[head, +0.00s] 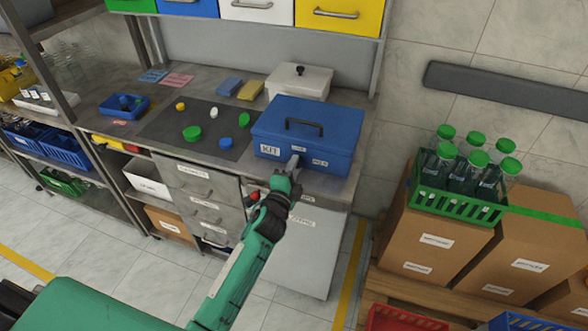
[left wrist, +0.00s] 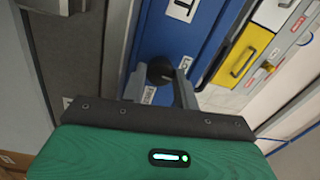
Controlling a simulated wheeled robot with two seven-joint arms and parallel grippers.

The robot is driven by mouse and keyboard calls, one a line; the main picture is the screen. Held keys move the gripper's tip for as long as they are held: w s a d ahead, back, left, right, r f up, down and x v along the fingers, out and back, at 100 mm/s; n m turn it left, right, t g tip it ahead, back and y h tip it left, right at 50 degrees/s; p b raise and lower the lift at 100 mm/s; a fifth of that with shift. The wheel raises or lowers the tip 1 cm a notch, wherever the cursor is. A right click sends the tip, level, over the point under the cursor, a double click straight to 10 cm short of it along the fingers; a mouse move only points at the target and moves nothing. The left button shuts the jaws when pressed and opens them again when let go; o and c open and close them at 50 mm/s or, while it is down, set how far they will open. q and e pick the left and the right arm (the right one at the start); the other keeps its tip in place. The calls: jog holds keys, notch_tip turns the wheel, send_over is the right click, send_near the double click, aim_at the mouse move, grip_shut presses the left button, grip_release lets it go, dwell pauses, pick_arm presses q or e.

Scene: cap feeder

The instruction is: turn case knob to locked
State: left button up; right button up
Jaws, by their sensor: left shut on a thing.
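The blue case (head: 312,112) with a KIT label sits shut at the right end of the grey workbench. My left gripper (head: 294,161) reaches its front face. In the left wrist view, the dark round knob (left wrist: 159,70) is on the blue case (left wrist: 200,27), between the fingers of the left gripper (left wrist: 160,82), which is shut on it. One small label beside the knob is partly covered and begins with "LO"; another shows between the fingers. The knob's pointing direction cannot be made out. In the head view the gripper hides the knob. My right gripper is not in view.
A dark mat (head: 165,124) with several coloured caps lies left of the case. A white lidded box (head: 298,82) stands behind it. Drawers (head: 203,190) are below the bench. A green crate of bottles (head: 455,205) stands on cartons to the right.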

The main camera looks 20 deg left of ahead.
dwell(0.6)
pick_arm(q)
jog(key=o, duration=0.8)
jog(key=shift+o, duration=0.9)
jog(key=shift+s, duration=0.1)
jog(key=shift+f, duration=0.1)
